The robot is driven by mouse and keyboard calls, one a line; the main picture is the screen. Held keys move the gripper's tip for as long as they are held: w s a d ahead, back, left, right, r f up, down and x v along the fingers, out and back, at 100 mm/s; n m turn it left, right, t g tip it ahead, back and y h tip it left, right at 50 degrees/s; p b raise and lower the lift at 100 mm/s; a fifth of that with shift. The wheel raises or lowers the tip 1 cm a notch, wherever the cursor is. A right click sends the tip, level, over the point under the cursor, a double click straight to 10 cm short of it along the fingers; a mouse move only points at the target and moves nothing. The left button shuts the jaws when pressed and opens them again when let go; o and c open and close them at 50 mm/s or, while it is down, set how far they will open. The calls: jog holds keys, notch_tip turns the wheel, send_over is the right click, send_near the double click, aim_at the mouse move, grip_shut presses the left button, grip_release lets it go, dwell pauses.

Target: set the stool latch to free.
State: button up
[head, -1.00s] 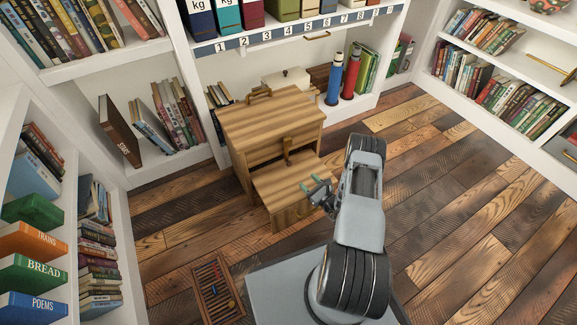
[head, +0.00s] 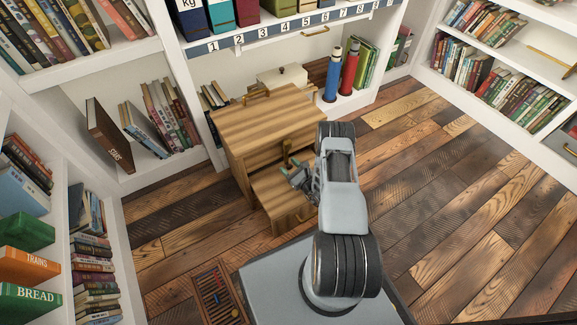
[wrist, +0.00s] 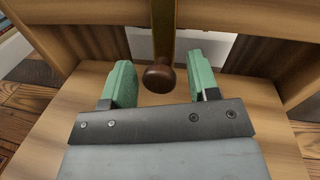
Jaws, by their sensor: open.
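The wooden step stool (head: 262,128) stands on the plank floor, its lower step (head: 268,200) toward me. The stool latch (head: 285,152) is a brass lever on the stool's front above the lower step. In the wrist view, the latch's dark brown round knob (wrist: 158,78) hangs at the lower end of the brass bar. My gripper (head: 292,172) is open at the latch. In the wrist view its green fingers (wrist: 158,65) stand one on each side of the knob, with a visible gap on both sides. In the head view my arm partly hides the stool's right side.
White shelves with books surround the stool at the left and back. A blue bottle (head: 332,75) and a red bottle (head: 350,68) stand on the back shelf. An abacus (head: 217,292) lies on the floor at the lower left. The floor to the right is clear.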

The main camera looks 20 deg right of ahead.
grip_shut()
jog(key=shift+a, duration=0.1)
dwell(0.4)
